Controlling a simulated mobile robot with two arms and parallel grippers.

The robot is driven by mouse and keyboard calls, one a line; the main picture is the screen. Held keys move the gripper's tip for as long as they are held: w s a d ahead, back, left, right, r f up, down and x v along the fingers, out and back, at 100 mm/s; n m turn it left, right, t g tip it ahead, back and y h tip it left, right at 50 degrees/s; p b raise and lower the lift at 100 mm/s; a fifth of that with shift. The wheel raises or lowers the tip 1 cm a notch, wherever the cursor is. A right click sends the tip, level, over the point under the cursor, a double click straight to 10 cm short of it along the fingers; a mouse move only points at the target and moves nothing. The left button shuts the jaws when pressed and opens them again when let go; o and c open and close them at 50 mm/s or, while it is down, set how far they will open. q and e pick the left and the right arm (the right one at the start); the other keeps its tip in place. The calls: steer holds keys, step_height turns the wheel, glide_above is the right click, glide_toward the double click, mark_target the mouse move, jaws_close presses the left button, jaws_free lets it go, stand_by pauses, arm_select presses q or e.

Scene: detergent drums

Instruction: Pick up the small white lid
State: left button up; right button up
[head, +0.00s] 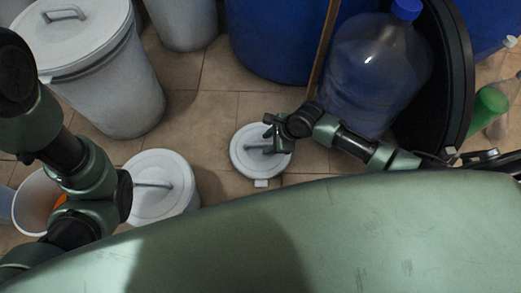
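A small round white lid (243,161) with a grey bar handle lies low at floor level in the middle of the head view. A small tab sticks out at its near edge. My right gripper (269,138) comes in from the right and is over the lid's upper right part, beside the handle's right end. It hides part of the lid. I cannot tell whether its fingers touch or enclose the handle. My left arm shows at the left, but its gripper fingers do not show.
A white lidded bucket (172,200) stands left of the lid. A large white lidded drum (115,95), a blue drum (270,45) and a clear blue-capped water jug (375,70) stand behind. Tiled floor (215,105) is clear around the lid.

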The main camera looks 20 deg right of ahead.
jaws_close()
stand_by(1.4)
